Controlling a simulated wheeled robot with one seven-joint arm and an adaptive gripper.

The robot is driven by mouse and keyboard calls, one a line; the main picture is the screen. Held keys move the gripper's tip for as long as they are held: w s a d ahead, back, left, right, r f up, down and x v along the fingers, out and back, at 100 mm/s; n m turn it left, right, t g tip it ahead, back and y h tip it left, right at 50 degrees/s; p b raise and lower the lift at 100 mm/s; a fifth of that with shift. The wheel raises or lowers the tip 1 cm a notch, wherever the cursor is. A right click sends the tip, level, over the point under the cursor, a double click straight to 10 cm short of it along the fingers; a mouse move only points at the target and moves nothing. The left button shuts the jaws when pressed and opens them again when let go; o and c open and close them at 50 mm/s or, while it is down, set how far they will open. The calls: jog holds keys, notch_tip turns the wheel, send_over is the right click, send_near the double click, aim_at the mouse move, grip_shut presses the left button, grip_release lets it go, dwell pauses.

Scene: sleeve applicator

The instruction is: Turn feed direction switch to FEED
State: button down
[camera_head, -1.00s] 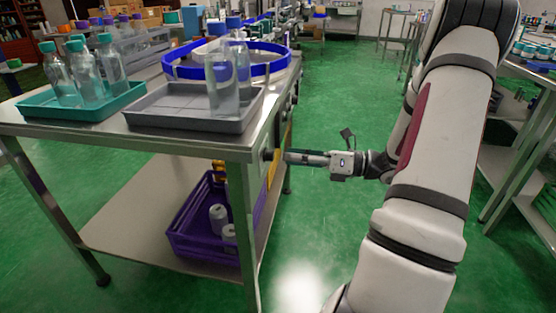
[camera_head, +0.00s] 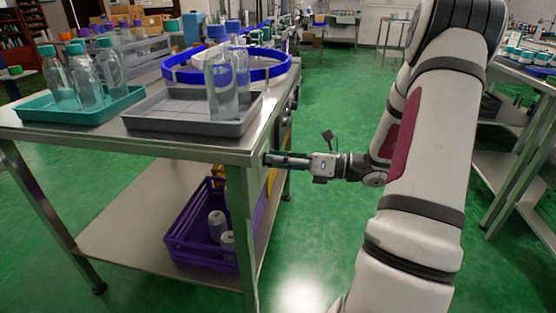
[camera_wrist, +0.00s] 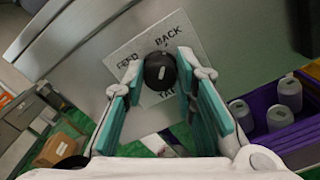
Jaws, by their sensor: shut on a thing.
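The feed direction switch is a round black knob (camera_wrist: 160,68) with a short pale mark, seen in the wrist view. It sits on a light label plate (camera_wrist: 125,57) lettered FEED at upper left and BACK at upper right; lettering below is partly hidden. The knob's mark stands near upright in this view, so I cannot tell which setting it is at. My gripper (camera_wrist: 160,74) has its teal-padded fingers on either side of the knob, shut on it. In the head view my gripper (camera_head: 268,159) reaches the table's right side, and the knob is hidden there.
The steel table (camera_head: 190,148) carries a grey tray (camera_head: 160,122) and a teal tray (camera_head: 110,110) with bottles. A purple crate (camera_head: 185,238) with pale containers stands on the lower shelf. The green floor to the right is open up to another table (camera_head: 520,75).

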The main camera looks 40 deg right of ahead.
jog(key=shift+n, duration=0.4)
jog(key=shift+s+a+f+n+b, duration=0.1)
jog(key=shift+n+b, duration=0.65)
jog(key=shift+n, duration=3.45)
jog(key=shift+s+a+n+b, duration=0.1)
jog(key=shift+n+b, duration=0.6)
jog(key=shift+n, duration=3.8)
jog(key=c, duration=1.3)
grip_release()
